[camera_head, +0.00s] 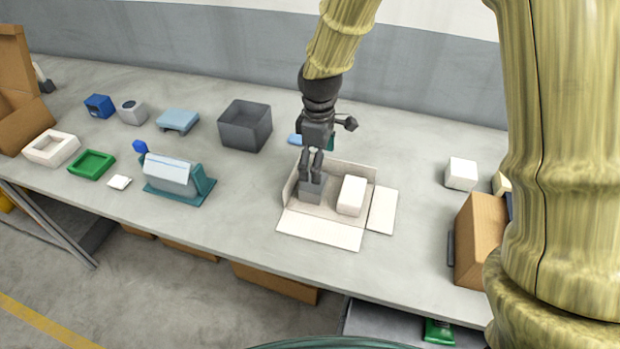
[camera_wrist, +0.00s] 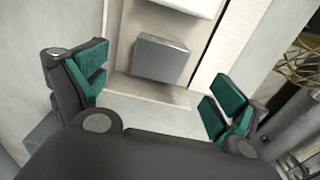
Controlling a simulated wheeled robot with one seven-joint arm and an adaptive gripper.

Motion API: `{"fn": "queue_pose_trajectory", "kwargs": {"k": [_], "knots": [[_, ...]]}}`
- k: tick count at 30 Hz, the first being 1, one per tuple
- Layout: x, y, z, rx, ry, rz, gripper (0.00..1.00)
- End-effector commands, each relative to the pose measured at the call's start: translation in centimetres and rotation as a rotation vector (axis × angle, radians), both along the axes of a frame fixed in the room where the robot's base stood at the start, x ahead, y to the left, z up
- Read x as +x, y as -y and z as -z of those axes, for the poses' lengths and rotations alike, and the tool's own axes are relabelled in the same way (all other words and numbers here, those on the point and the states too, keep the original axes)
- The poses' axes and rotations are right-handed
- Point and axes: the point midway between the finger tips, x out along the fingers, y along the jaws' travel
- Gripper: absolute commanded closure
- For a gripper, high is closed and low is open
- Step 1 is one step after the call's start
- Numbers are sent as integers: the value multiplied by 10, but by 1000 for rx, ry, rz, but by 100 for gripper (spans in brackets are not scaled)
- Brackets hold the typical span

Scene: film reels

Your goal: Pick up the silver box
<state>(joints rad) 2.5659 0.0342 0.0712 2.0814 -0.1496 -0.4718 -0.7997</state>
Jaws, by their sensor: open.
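The silver box (camera_head: 312,188) is a small grey block inside the left part of an open white carton (camera_head: 340,234) near the middle of the table. In the wrist view the silver box (camera_wrist: 160,60) lies ahead of and between the fingers, with a bare gap around it. My gripper (camera_head: 312,165) is above the box in the head view and hides part of it. In the wrist view my gripper (camera_wrist: 152,92) has its green-padded fingers wide apart, with nothing between the pads.
A white block (camera_head: 352,195) stands beside the silver box in the same carton, whose flaps lie spread out. A dark grey bin (camera_head: 245,125) stands behind to the left. A white cube (camera_head: 461,173) and a brown carton (camera_head: 480,240) are to the right.

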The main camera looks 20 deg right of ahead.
Motion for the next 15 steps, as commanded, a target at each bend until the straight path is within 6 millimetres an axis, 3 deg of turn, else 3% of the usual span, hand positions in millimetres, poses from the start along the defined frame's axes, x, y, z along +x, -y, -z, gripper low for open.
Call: {"fn": "queue_pose_trajectory", "kwargs": {"k": [6,15], "knots": [[11,-3,29,-1,-13,-3,4],[20,-3,46,-1,-20,-3,4]]}}
